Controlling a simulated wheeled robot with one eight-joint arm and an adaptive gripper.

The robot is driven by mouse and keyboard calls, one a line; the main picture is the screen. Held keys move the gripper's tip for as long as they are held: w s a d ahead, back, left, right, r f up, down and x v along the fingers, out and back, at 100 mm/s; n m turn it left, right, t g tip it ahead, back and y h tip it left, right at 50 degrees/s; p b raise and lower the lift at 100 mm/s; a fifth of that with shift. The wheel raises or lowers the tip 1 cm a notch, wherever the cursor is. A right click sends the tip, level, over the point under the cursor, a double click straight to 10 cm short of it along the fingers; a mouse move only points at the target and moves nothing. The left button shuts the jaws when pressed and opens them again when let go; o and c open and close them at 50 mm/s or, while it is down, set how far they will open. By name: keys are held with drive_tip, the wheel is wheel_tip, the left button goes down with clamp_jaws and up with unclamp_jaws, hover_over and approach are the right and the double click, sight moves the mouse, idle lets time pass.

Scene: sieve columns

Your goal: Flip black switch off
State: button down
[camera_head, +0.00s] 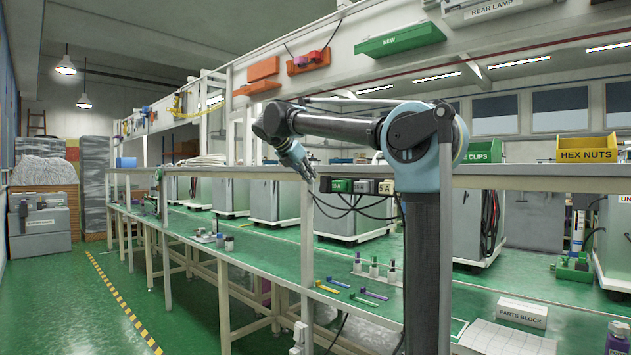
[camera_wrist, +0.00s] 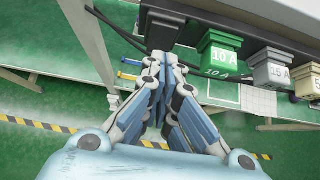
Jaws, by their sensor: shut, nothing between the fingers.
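A row of switch blocks hangs under the shelf edge. The black switch (camera_head: 325,185) is at the left end of the row, left of a green block marked 10 A. In the wrist view a dark block (camera_wrist: 165,22), the black switch, is just beyond my fingertips, which partly cover it. My gripper (camera_head: 307,174) is shut and empty, its tips close to the front of the black switch. In the wrist view my gripper (camera_wrist: 158,62) points up at it. I cannot tell whether the tips touch it or how its lever is set.
The green 10 A block (camera_wrist: 220,55) is right beside the black one, then a grey 15 A block (camera_wrist: 273,72). Black cables (camera_head: 350,207) hang below the row. The green workbench (camera_head: 270,243) lies lower, with small tools on it.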

drive_tip(key=w+r+v, duration=0.1)
drive_tip(key=v, duration=0.9)
drive_tip(key=shift+d+r, duration=0.3)
drive_tip(key=shift+d, duration=0.1)
drive_tip(key=shift+w, duration=0.15)
drive_tip(key=s+d+f+m+g+y, duration=0.1)
drive_tip(key=s+d+f+m+g, duration=0.1)
drive_tip(key=s+d+f+m, duration=0.75)
drive_tip(key=s+d+f+m+g+y, duration=0.2)
drive_tip(key=s+d+f+m, duration=0.3)
drive_tip(key=d+f, duration=0.85)
drive_tip(key=s+f+m+y, duration=0.1)
drive_tip(key=s+f+m, duration=0.3)
drive_tip(key=s+f, duration=0.3)
drive_tip(key=s+d+f+m+y, duration=0.1)
drive_tip(key=s+f+m, duration=0.3)
drive_tip(key=f, duration=1.1)
drive_tip(key=s+d+f+m+g+y, duration=0.1)
drive_tip(key=s+f+m, duration=0.3)
drive_tip(key=s+f, duration=0.5)
wheel_tip(320, 180, down, 2)
drive_tip(key=shift+s+f+y, duration=0.1)
drive_tip(key=shift+s+y, duration=0.25)
drive_tip(key=shift+y, duration=0.05)
drive_tip(key=shift+d+m, duration=0.1)
drive_tip(key=shift+m, duration=0.15)
